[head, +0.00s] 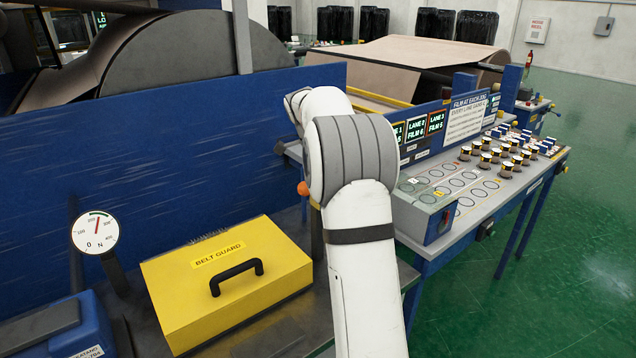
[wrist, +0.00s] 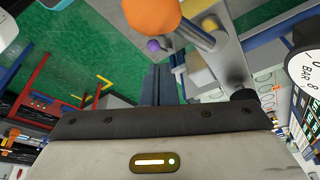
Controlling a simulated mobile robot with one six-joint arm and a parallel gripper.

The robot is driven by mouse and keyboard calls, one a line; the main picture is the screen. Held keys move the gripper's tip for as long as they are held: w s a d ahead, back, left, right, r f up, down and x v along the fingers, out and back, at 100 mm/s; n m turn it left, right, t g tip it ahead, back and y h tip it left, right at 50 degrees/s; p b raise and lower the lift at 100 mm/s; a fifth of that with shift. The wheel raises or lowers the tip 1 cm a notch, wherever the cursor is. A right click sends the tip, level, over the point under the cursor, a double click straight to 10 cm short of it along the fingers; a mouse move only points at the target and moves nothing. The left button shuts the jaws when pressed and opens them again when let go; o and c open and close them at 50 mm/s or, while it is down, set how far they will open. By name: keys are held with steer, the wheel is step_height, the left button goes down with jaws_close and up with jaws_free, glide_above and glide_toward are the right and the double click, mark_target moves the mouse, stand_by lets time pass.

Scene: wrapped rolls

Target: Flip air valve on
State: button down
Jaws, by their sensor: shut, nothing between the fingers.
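An orange ball knob (wrist: 152,15) on a pale rod shows large at the top of the wrist view. A small orange knob (head: 303,188) also shows beside my arm in the head view. It may be the air valve's handle, but I cannot tell its position. A round gauge marked BAR (wrist: 305,65) is at the right edge of the wrist view. My gripper (wrist: 163,72) is shut and empty, its dark fingers below the orange knob in the picture and apart from it. In the head view my arm hides the gripper.
A yellow belt guard box (head: 225,278) with a black handle sits left of my arm, near a dial gauge (head: 95,232). A blue panel (head: 170,140) stands behind. A bench (head: 440,245) with several wrapped rolls is at right. Green floor is open at far right.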

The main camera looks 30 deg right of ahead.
steer(key=v, duration=1)
